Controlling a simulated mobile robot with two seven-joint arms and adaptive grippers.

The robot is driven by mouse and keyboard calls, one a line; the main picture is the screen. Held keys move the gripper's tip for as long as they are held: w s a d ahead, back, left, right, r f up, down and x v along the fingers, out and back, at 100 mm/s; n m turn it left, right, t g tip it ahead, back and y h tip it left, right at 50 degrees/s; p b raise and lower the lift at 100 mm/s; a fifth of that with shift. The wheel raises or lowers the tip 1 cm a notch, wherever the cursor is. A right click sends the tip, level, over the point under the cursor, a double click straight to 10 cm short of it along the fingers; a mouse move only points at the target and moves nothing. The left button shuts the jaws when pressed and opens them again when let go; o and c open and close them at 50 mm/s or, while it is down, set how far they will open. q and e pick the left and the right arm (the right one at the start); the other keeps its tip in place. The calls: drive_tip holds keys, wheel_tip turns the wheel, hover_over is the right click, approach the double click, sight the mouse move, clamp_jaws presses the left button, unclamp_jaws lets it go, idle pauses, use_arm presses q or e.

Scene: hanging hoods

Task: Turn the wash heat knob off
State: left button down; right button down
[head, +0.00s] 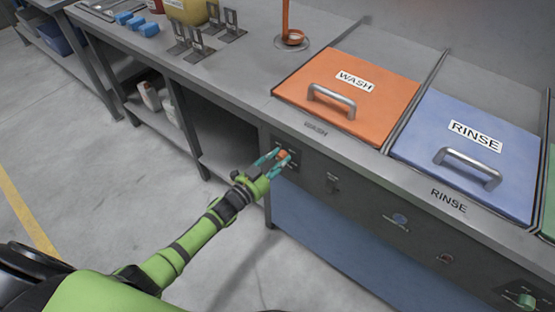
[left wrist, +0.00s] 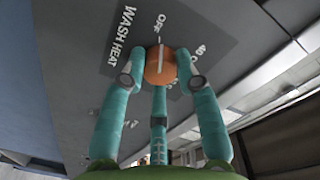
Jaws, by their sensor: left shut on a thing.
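The wash heat knob is a round orange knob (head: 284,154) on the dark front panel below the orange WASH lid. In the left wrist view the knob (left wrist: 160,66) sits on a dark plate with the words WASH HEAT and OFF. A white line on its face runs up the picture, lined up with or close to the OFF mark. My left gripper (head: 280,158) is at the panel with its teal fingers shut on the knob, seen from both sides in the left wrist view (left wrist: 160,76). My right gripper is not in view.
The orange WASH lid (head: 350,85) and blue RINSE lid (head: 465,145) have metal handles. A dark switch (head: 332,184), a blue-grey knob (head: 399,219) and a small red control (head: 445,259) sit further right on the panel. Open shelving is left of the knob; bare floor lies in front.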

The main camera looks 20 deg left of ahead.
use_arm(q)
drive_tip(key=shift+d+n, duration=0.1)
drive_tip(key=shift+n, duration=0.6)
drive_tip(key=c, duration=0.9)
unclamp_jaws()
drive_tip(key=shift+s, duration=0.2)
drive_tip(key=v, duration=1.1)
drive_tip(key=shift+s+a, duration=0.2)
drive_tip(key=shift+s, duration=0.1)
drive_tip(key=shift+f, duration=0.15)
